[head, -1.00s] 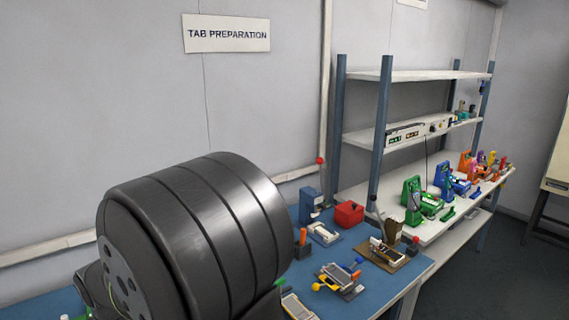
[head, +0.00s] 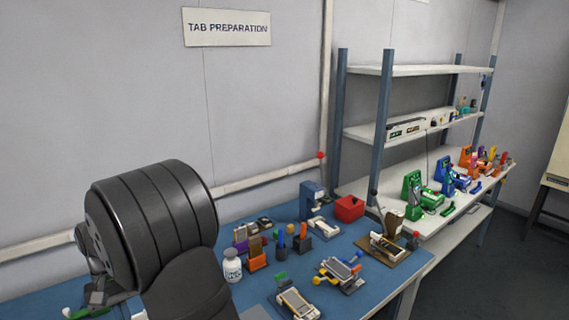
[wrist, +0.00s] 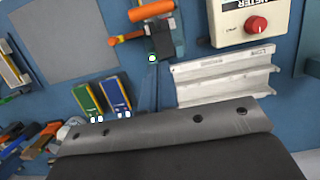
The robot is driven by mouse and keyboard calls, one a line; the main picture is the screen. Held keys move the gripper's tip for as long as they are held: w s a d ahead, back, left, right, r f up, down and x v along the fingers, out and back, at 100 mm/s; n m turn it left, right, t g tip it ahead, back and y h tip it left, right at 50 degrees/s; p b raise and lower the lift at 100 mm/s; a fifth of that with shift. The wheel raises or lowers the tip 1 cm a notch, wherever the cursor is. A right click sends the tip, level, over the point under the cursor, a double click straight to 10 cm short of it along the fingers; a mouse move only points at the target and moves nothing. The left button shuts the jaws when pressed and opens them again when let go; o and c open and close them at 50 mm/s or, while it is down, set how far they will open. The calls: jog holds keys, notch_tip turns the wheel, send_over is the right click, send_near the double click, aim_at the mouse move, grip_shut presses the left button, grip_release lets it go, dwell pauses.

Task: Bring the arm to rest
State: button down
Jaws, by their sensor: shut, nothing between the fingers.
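My gripper (wrist: 152,62) seems to show in the wrist view as a narrow dark shape, shut and empty, above the blue bench (wrist: 205,130). It overlaps the lower end of a black block with an orange handle (wrist: 125,38); I cannot tell whether they touch. In the head view the thick dark part of my arm fills the lower left, and the fingertips cannot be made out there.
A white bottle (head: 232,266), small colored holders, a blue press (head: 311,200) and a red box (head: 348,208) stand on the bench. Two tab fixtures (head: 297,303) (head: 338,274) lie toward the front. A shelf rack (head: 415,70) stands right. A white meter (wrist: 243,20) shows in the wrist view.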

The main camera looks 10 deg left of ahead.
notch_tip(320, 180, up, 12)
jog(key=w+a+y, duration=0.1)
jog(key=shift+w+f+t, duration=0.15)
jog(key=shift+f+t, duration=0.1)
jog(key=shift+t, duration=0.15)
dwell(0.3)
jog(key=c, duration=2.2)
grip_release()
